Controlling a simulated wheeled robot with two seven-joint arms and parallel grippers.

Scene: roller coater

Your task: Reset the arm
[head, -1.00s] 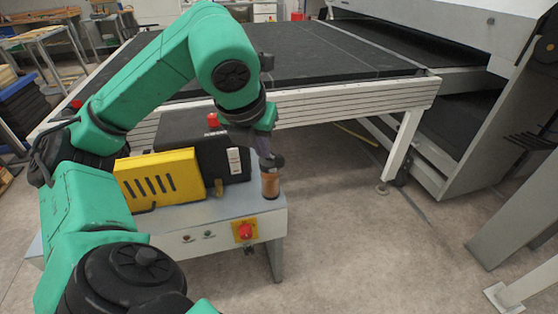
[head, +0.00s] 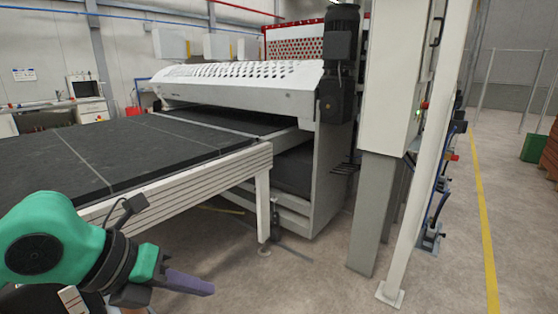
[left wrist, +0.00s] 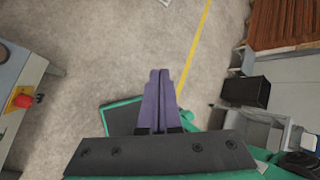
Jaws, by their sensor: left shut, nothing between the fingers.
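My left arm comes in at the lower left of the head view. Its gripper (head: 190,283) has purple fingers that point right, over the floor in front of the conveyor table. In the left wrist view the two purple fingers (left wrist: 157,100) lie side by side and closed, with nothing between them. Bare concrete floor shows beyond the tips. My right gripper is not in either view.
The black-topped conveyor table (head: 130,150) leads to the white roller coater (head: 240,90). A grey post (head: 378,215) and white column (head: 425,160) stand right of it. Floor near the yellow line (head: 485,220) is clear. A red knob (left wrist: 22,101) on a cabinet shows at left in the wrist view.

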